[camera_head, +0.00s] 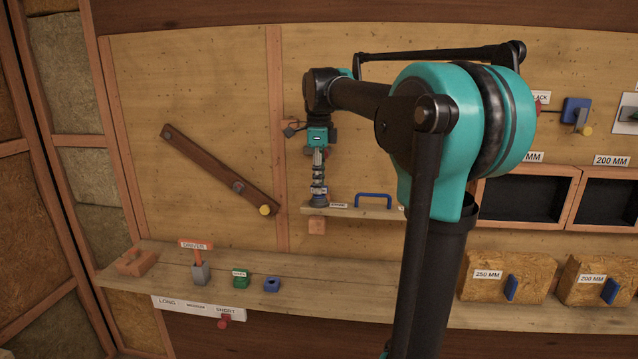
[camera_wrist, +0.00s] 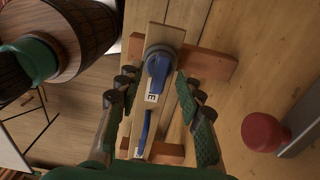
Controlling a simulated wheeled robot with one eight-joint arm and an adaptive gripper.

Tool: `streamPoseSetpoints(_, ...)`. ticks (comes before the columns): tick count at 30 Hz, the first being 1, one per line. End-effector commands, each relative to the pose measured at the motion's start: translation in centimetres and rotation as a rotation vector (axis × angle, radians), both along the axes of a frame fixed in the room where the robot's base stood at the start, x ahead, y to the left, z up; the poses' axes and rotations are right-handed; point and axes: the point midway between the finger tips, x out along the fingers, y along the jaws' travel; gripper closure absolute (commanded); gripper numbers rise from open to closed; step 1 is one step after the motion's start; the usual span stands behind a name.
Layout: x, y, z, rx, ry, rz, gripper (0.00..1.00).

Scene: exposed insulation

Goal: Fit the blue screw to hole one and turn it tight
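My gripper (camera_head: 318,192) points down at the left end of a small wall shelf (camera_head: 345,211). In the wrist view its two fingers (camera_wrist: 157,82) are spread, one on each side of a blue upright piece (camera_wrist: 158,68) on a round grey base on the shelf. I see gaps beside the blue piece, and it looks unheld. I cannot tell for sure that it is the blue screw. In the head view my gripper hides it. A diagonal dark plank (camera_head: 215,165) on the wall has a yellow knob at its lower end. I cannot make out hole one.
A blue handle (camera_head: 373,196) stands farther along the shelf. The bench below holds a wooden block (camera_head: 136,262), a red-handled driver (camera_head: 197,250) in a grey block, a green block (camera_head: 240,279) and a blue block (camera_head: 272,285). A red knob (camera_wrist: 265,132) is right in the wrist view.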

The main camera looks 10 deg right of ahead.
Motion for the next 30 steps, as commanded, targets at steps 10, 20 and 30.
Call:
streamPoseSetpoints(10,0.0,0.0,6.4,0.0,0.0,0.0,0.63)
streamPoseSetpoints(20,0.0,0.0,10.9,0.0,0.0,0.0,0.63)
streamPoseSetpoints(30,0.0,0.0,11.5,0.0,0.0,0.0,0.63)
